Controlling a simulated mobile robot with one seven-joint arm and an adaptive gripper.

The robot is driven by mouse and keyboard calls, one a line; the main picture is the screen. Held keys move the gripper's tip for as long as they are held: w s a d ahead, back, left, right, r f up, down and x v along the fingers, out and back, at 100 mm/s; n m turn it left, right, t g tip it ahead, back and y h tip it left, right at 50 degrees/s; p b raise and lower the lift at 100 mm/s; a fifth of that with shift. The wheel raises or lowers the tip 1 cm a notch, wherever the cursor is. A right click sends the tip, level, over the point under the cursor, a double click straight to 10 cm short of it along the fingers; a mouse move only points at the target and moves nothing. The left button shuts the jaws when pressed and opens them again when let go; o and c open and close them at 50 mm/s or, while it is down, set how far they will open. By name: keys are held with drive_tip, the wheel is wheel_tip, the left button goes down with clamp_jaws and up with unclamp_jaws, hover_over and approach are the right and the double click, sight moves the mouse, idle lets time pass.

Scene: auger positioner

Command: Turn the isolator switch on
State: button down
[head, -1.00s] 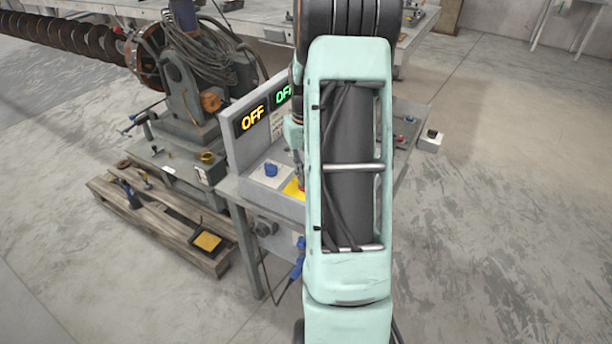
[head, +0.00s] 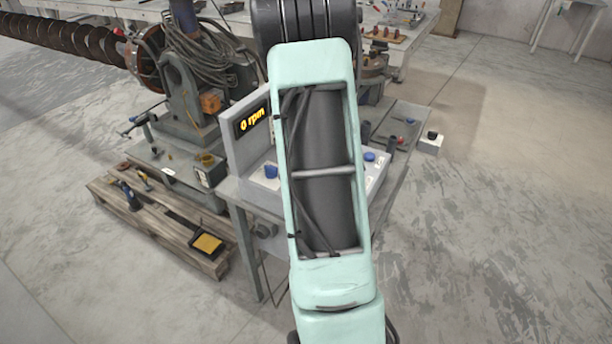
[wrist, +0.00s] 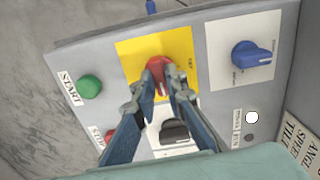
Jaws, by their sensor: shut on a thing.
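The isolator switch is a red knob (wrist: 157,67) on a yellow plate (wrist: 130,58) of the grey control panel (wrist: 192,30) in the wrist view. My gripper (wrist: 162,83) is shut on the red knob, one fingertip on each side of it. The knob and my gripper are hidden behind my arm in the head view. There, the display (head: 253,122) on the panel's upright reads "0 rpm" in yellow.
Near my gripper are a green START button (wrist: 90,87), a red button (wrist: 109,136), a black knob (wrist: 174,131) and a blue knob (wrist: 250,55). The auger machine (head: 178,85) stands behind left, with a wooden pallet (head: 160,228) on the floor.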

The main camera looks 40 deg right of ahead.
drive_tip(key=shift+m, duration=0.4)
drive_tip(key=c, duration=2)
unclamp_jaws()
drive_tip(key=shift+o, duration=0.2)
drive_tip(key=shift+r, duration=0.15)
wheel_tip(320, 180, up, 12)
